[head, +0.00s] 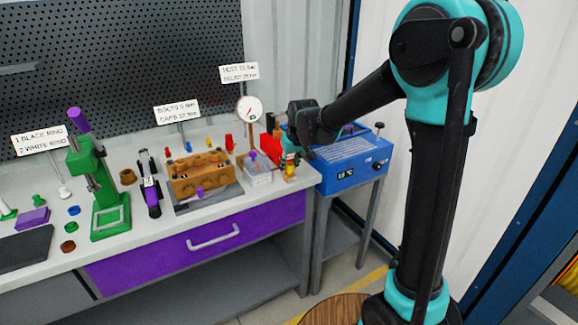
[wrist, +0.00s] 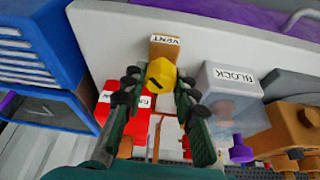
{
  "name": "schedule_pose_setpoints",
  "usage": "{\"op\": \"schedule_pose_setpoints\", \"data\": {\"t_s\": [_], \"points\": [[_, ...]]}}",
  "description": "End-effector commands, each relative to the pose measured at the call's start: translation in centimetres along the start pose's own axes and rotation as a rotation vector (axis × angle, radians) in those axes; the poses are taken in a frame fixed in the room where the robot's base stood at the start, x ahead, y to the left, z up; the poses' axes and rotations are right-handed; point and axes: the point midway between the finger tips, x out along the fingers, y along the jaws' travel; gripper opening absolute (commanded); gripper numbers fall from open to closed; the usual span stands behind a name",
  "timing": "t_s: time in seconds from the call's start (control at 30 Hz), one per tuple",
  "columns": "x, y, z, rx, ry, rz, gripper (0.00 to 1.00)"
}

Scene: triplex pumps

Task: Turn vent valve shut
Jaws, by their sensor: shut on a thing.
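The vent valve has a yellow knob (wrist: 161,70) with a dark slot-like mark, in front of a brown block labelled VENT (wrist: 164,43) in the wrist view. My gripper (wrist: 159,82) has one dark green finger on each side of the knob and is shut on it. In the head view the yellow knob (head: 290,171) shows small at the bench's right end, with my gripper (head: 291,160) at it. The fingers partly cover the knob's sides, and the valve's body below is mostly hidden.
A clear box labelled BLOCK (wrist: 232,90) stands beside the valve, and a red block (wrist: 142,128) is close on the other side. The blue test unit (head: 352,160) stands right of the bench. A pressure gauge (head: 249,109) and brown pump block (head: 201,174) are to the left.

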Motion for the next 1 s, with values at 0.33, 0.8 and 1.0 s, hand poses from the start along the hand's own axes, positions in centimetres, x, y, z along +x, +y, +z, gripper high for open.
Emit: {"op": "schedule_pose_setpoints", "data": {"t_s": [0.33,0.8,1.0], "points": [[0.0,-0.11,-0.06,0.298,0.0,0.124,0.0],[0.01,-0.01,-0.02,0.596,-0.001,0.247,0.0],[0.01,-0.03,-0.01,0.651,-0.001,0.269,0.0]]}}
